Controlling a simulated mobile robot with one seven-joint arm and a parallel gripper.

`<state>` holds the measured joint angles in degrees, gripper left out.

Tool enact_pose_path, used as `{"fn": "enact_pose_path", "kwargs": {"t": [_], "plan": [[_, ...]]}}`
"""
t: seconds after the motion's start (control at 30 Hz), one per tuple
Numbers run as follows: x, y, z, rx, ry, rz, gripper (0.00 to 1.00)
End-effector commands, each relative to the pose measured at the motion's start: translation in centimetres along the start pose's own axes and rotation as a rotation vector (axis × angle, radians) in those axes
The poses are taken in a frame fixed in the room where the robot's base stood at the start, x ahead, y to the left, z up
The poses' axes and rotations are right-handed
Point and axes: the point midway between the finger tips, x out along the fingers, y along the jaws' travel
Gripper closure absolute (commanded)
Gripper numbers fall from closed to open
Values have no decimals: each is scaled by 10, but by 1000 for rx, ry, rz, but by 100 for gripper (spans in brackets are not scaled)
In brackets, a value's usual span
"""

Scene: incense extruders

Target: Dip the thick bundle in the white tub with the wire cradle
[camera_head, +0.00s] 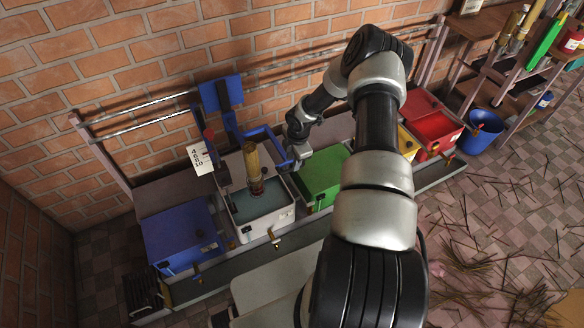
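The white tub (281,218) stands in the row of tubs below the brick wall, open, with dark greenish liquid inside. A thick tan bundle (252,162) stands nearly upright over it, its lower end at the liquid. A blue bracket-like frame (262,131) reaches behind the bundle toward my gripper (290,159); a blue plate (221,93) rises above it. I cannot tell whether this frame is the wire cradle. My gripper is just right of the bundle, above the tub's right rear edge. Its fingers are small and partly hidden, so their opening and any grip are unclear.
A shut blue tub (180,235) is left of the white one; green (322,176), yellow (407,142) and red (433,126) tubs are right. A metal rail (150,110) runs behind. A blue bucket (482,131) and shelving stand farther right. Sticks litter the floor.

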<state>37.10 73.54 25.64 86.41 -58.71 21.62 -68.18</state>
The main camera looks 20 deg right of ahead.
Motion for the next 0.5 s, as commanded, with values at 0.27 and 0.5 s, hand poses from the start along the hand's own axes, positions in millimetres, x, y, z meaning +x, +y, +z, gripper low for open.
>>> {"fn": "enact_pose_path", "kwargs": {"t": [0.27,0.5], "plan": [[43,0,0,1,1,-1,69],[51,0,0,0,-1,0,69]]}}
